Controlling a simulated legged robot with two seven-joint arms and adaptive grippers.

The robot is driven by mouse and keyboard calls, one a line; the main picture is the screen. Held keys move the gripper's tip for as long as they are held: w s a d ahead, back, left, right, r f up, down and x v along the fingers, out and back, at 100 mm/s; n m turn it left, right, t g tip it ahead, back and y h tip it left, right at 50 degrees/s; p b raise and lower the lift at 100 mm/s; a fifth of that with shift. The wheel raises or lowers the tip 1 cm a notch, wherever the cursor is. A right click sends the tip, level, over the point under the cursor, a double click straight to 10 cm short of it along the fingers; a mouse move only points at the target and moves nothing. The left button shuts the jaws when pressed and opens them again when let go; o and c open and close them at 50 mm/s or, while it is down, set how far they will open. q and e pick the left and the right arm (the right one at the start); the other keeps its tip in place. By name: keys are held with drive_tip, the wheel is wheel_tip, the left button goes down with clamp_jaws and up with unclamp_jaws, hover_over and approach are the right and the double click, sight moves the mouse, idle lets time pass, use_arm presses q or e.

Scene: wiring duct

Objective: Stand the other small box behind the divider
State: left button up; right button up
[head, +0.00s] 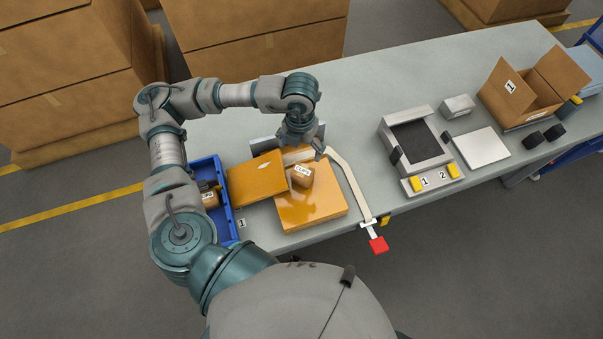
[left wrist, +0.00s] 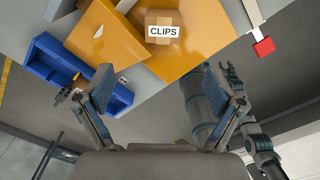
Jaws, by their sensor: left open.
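A small brown box labelled CLIPS (head: 301,176) sits on a flat orange-brown carton (head: 318,208); it also shows in the left wrist view (left wrist: 163,40). Another small brown box (head: 210,201) is in the blue tray (head: 223,215) at the table's left end, partly hidden by my arm. My left gripper (head: 302,150) is over the far side of the carton, close to the CLIPS box. In the left wrist view its fingers (left wrist: 165,82) are spread with nothing between them. I cannot pick out the divider for certain.
A brown panel (head: 256,177) lies between tray and carton. A pale bent strip with a red end (head: 378,245) runs right of the carton. A grey scale-like device (head: 415,140), a white plate (head: 481,147) and an open carton (head: 525,100) stand farther right. The table's far middle is clear.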

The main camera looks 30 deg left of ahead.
use_arm(q)
hover_over(302, 170)
drive_tip(key=f, duration=0.8)
drive_tip(key=shift+s+a+p, duration=0.15)
drive_tip(key=shift+a+p, duration=0.05)
drive_tip(key=shift+p, duration=0.1)
drive_tip(key=shift+d+f+p, duration=0.15)
drive_tip(key=shift+f+p, duration=0.15)
drive_tip(key=shift+f, duration=1.05)
drive_tip(key=shift+d+f+p, duration=0.1)
drive_tip(key=shift+f+p, duration=0.2)
drive_tip(key=shift+f, duration=1.05)
drive_tip(key=c, duration=1.4)
